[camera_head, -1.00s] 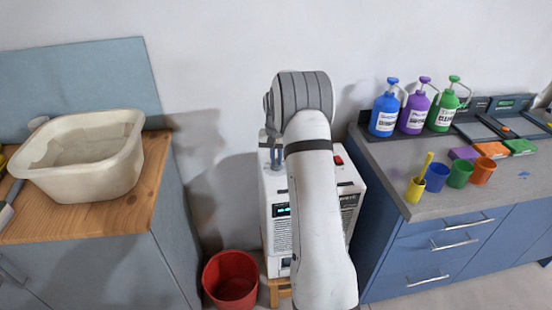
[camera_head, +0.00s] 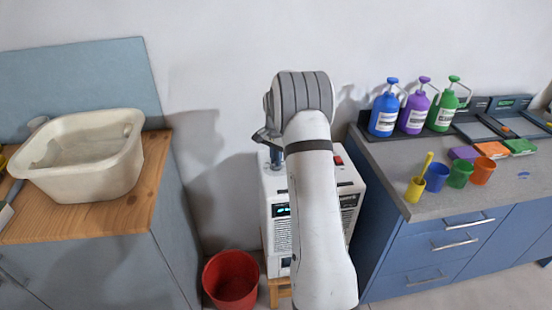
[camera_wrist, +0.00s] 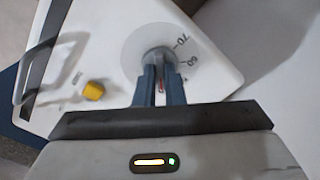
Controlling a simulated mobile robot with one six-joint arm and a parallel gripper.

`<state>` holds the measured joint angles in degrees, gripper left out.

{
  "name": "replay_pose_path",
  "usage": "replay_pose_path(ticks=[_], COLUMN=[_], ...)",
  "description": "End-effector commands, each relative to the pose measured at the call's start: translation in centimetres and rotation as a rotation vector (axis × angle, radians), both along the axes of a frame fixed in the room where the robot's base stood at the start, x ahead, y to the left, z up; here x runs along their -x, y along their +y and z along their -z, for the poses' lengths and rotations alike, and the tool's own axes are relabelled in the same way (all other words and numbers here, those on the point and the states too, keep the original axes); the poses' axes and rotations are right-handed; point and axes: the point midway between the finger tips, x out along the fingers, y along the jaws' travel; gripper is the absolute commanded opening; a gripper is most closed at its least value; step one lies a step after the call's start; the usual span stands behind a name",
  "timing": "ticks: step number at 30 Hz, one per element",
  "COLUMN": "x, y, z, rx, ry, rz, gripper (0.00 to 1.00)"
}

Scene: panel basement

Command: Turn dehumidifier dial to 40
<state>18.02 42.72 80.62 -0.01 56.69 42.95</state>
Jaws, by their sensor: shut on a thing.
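The dehumidifier (camera_head: 281,237) is a white box with a lit display, standing between the two counters and partly hidden behind my arm. In the wrist view its top (camera_wrist: 95,30) carries a round dial (camera_wrist: 158,56) with a grey knob and a pale scale disc, where 70 and a partly covered number that looks like 60 can be read. A small red mark shows between my fingers. My gripper (camera_wrist: 160,75) has its two blue-grey fingers closed on the knob from above. The rest of the scale, including any 40, is hidden or unreadable.
A yellow button (camera_wrist: 93,91) and a grey handle (camera_wrist: 40,70) are on the dehumidifier's top near the dial. A red switch (camera_head: 338,160) is at its right. A red bucket (camera_head: 230,280) stands on the floor at left. Counters flank both sides.

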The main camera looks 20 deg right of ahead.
Motion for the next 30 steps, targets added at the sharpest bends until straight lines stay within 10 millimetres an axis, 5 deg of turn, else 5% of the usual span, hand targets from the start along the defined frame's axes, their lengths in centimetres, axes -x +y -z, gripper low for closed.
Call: replay_pose_path(ticks=[10,11,19,30], x=[-0.1,-0.1,-0.1,-0.1], y=[0.1,0.0,0.0,0.0], z=[-0.1,-0.1,-0.1,-1.4], rx=[0.0,0.0,0.0,0.001], ry=[-0.004,-0.004,-0.001,-0.004], rz=[0.002,0.002,0.001,0.001], gripper=[0.0,0.1,0.31,0.31])
